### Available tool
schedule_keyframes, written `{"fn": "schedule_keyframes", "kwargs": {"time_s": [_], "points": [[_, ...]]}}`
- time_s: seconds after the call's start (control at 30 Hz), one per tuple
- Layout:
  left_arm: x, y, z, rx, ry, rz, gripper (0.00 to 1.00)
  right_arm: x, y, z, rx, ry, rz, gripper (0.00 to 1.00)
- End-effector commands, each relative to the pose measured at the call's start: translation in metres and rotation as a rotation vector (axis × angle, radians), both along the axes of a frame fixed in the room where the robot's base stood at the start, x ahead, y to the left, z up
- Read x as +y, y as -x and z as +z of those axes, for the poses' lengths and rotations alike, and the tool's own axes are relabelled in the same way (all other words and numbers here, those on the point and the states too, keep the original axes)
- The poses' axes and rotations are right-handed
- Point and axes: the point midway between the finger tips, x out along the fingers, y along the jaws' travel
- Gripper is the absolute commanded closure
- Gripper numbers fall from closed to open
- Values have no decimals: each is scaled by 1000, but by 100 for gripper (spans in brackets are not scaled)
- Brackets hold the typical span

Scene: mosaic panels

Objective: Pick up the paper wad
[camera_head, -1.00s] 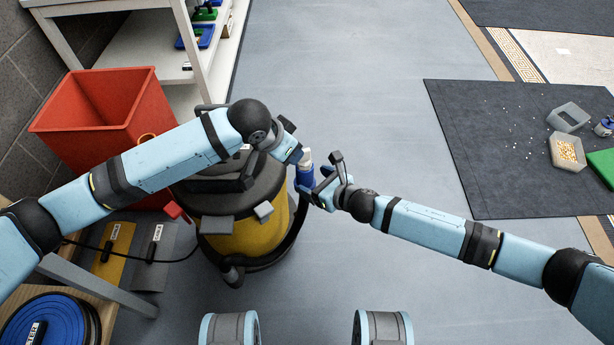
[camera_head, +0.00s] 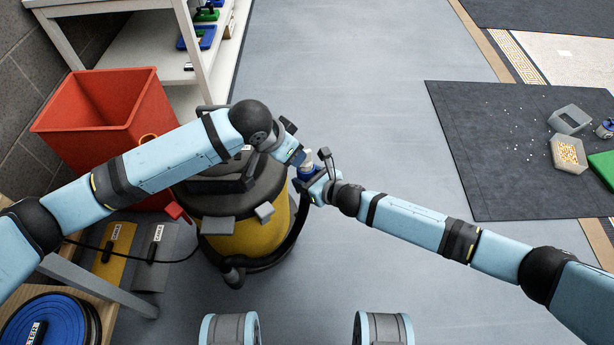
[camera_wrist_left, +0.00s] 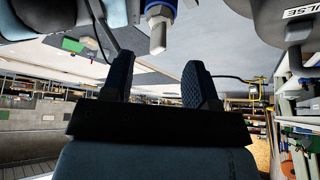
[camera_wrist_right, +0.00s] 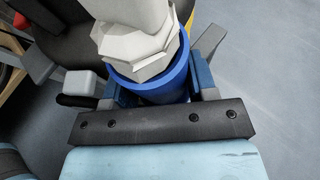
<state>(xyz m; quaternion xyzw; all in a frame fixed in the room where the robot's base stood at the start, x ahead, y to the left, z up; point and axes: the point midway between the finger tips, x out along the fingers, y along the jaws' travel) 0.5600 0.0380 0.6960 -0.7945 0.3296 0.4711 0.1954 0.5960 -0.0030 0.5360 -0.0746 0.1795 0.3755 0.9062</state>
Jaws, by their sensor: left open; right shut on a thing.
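My right gripper (camera_head: 316,182) is shut on a blue round collar (camera_wrist_right: 150,88). A pale faceted lump (camera_wrist_right: 138,48) sits in the collar's mouth, with a lighter tube-like end above it. I cannot tell for sure whether this lump is the paper wad; no other wad shows. My left gripper (camera_head: 295,150) is open and empty, close to the held piece beside the vacuum. In the left wrist view, the pale tip (camera_wrist_left: 157,36) of the held piece shows just beyond and between the open fingers (camera_wrist_left: 157,80). In the head view the arms partly hide the held piece.
A yellow and black vacuum (camera_head: 245,232) stands just below my left arm. A red bin (camera_head: 95,122) and white shelving are at the left. A dark mat (camera_head: 480,150) with white bits and grey trays lies at the right. The middle floor is clear.

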Motion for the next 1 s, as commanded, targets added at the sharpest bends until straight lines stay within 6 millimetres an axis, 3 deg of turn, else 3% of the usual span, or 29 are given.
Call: {"fn": "schedule_keyframes", "kwargs": {"time_s": [0.17,0.4,0.6,0.83,1.0], "points": [[-4,3,-4,18,46,-61,40,-1,1,-2,3,2,-1,74],[-7,8,-12,-8,275,-291,40,-1,1,-2,2,2,-1,75],[14,2,-19,-159,472,-399,40,-1,1,-2,3,2,-1,75],[44,-5,-28,-323,565,-413,40,-1,1,-2,3,2,-1,76],[44,-10,-34,-366,580,-411,40,-1,1,-2,3,2,0,76]]}}
